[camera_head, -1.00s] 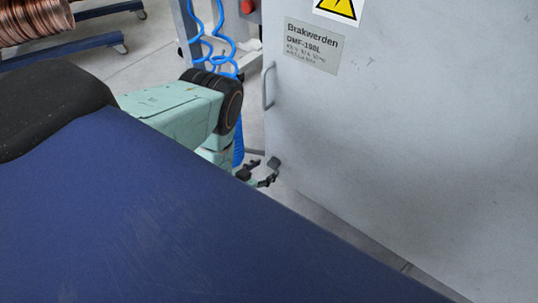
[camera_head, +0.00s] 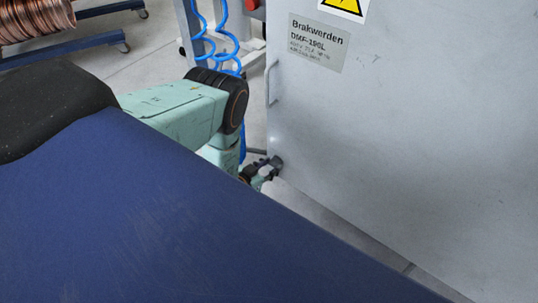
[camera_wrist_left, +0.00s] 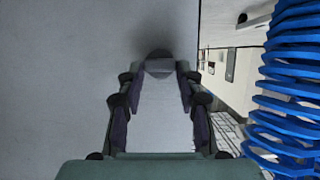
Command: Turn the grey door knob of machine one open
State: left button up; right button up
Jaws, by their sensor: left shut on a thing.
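The grey door of machine one (camera_head: 400,130) fills the right of the head view. The round dark grey knob (camera_wrist_left: 158,64) shows on the door face in the left wrist view, between my two fingertips. In the head view the knob (camera_head: 277,161) is small at the door's lower left edge. My left gripper (camera_wrist_left: 159,75) is shut on the knob, one finger on each side of it. In the head view my left gripper (camera_head: 264,168) is partly hidden behind my blue body. My right gripper is not in view.
A metal handle (camera_head: 271,82) is on the door above the knob. A coiled blue hose (camera_wrist_left: 290,80) hangs close to the right of my left gripper. A copper coil (camera_head: 35,20) stands at the upper left over a blue frame (camera_head: 65,46).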

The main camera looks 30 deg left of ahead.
pick_arm(q)
jog(key=shift+c, duration=1.3)
jog(key=shift+d, duration=0.1)
jog(key=m+y, duration=0.2)
jog(key=shift+d+m+p, duration=0.25)
jog(key=shift+m+p, duration=0.05)
jog(key=shift+p, duration=0.05)
jog(key=m, duration=0.1)
jog(key=m+y, duration=0.1)
jog(key=m+t+y, duration=0.1)
jog(key=shift+d+f, duration=0.25)
jog(key=shift+f, duration=0.05)
jog(key=shift+s+d+f+m+t+y+b, duration=0.15)
jog(key=shift+m+t+y, duration=0.3)
jog(key=shift+m, duration=0.9)
jog(key=shift+w+f+m+t+y+b, duration=0.15)
jog(key=shift+m+t+y, duration=0.35)
jog(key=shift+m, duration=0.8)
jog(key=shift+s+d+f+m+t+y+b, duration=0.15)
jog(key=shift+m+t+y, duration=0.3)
jog(key=shift+m, duration=0.9)
jog(key=shift+a, duration=0.1)
jog(key=o, duration=1.1)
